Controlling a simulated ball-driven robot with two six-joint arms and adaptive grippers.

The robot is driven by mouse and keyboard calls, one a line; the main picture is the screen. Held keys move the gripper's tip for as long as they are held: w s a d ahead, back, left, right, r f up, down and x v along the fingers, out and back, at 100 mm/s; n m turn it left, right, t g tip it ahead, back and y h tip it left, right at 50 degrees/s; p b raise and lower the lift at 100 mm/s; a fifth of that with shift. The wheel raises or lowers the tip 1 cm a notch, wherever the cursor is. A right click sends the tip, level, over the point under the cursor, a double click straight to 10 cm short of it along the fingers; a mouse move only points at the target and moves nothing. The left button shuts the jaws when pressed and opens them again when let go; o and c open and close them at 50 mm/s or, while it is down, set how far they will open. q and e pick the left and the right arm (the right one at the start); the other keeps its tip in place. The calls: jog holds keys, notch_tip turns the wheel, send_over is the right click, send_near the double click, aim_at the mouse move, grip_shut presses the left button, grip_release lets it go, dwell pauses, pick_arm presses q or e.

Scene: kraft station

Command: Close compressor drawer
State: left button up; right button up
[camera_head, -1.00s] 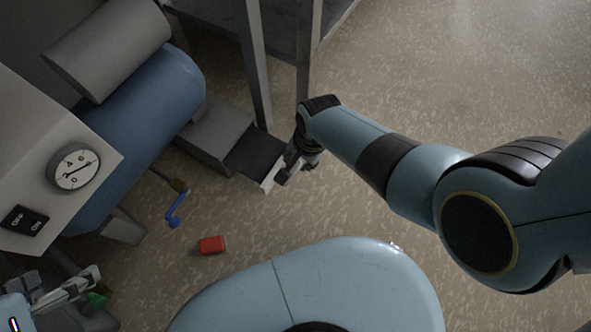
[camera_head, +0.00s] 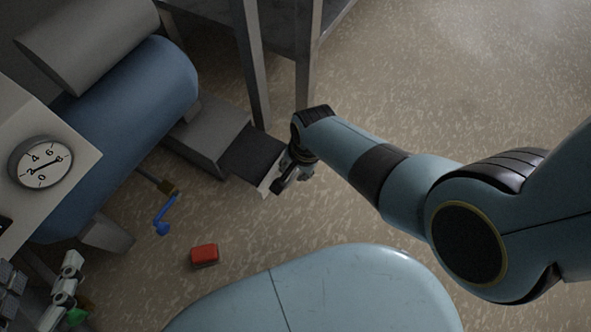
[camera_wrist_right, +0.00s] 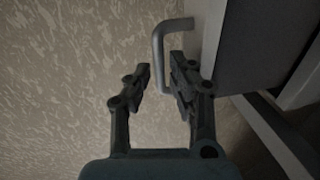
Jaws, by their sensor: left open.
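The compressor drawer (camera_head: 252,153) in the head view is a grey box with a dark inside, pulled out from under the blue tank (camera_head: 125,130). My right gripper (camera_head: 277,186) is at its pale front panel (camera_head: 266,180). In the right wrist view, the grey D-shaped handle (camera_wrist_right: 158,45) stands on the drawer front at upper right. My right gripper (camera_wrist_right: 159,75) is open there, its fingertips on either side of the handle's lower part; contact is unclear.
A dial (camera_head: 41,162) is on the pale panel at left. A blue-handled valve (camera_head: 163,215) sticks out below the tank. A red block (camera_head: 204,254) lies on the floor. A metal table leg (camera_head: 250,65) stands behind the drawer. The floor at right is open.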

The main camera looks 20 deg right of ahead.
dwell(0.3)
grip_shut()
